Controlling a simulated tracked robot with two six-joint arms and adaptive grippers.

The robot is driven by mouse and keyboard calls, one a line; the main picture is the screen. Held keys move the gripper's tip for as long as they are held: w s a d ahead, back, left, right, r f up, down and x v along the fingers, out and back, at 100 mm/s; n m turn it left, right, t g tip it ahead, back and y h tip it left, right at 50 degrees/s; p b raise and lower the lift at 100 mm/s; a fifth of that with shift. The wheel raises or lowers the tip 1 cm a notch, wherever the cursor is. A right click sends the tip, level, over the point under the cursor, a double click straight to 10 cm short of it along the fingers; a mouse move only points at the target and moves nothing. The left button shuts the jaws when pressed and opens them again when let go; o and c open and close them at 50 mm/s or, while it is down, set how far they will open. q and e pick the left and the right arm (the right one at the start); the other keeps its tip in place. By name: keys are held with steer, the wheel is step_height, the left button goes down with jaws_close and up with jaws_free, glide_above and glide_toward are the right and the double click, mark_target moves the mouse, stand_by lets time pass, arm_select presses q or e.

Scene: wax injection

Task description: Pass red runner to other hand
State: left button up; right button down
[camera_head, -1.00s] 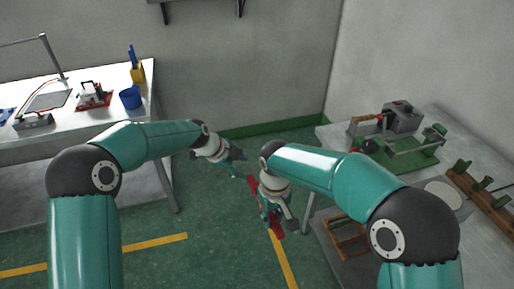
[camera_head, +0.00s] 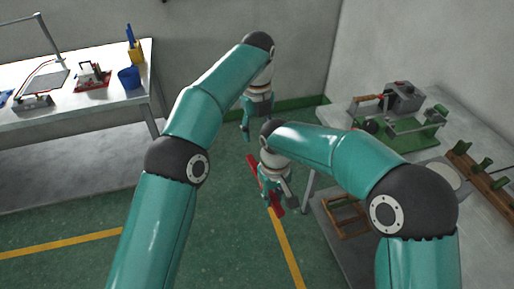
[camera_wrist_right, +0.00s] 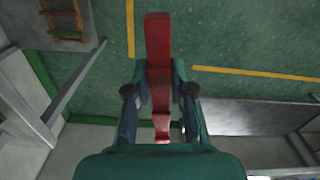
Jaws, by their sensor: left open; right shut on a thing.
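The red runner (camera_head: 252,163) is a long red bar held in mid-air over the green floor. My right gripper (camera_head: 272,198) is shut around its middle, and its ends stick out past the fingers. In the right wrist view the runner (camera_wrist_right: 158,42) runs upward between the two fingers of my right gripper (camera_wrist_right: 159,92), with a narrower part toward the palm. My left gripper (camera_head: 247,132) is open and empty. It hangs pointing down, just above the runner's upper end in the head view, apart from it.
A bench (camera_head: 60,118) at left carries a blue cup (camera_head: 129,77) and a red-based device (camera_head: 93,80). A grey table (camera_head: 425,165) at right holds a green-based machine (camera_head: 400,138) and a wooden rack (camera_head: 480,178). A wooden frame (camera_head: 346,216) sits lower. Open floor lies between.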

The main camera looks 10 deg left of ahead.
arm_select(q)
step_height(320, 180, down, 11)
stand_by(0.5)
jaws_close()
arm_select(e)
steer(key=c, duration=0.9)
jaws_free()
steer(key=shift+r, duration=0.1)
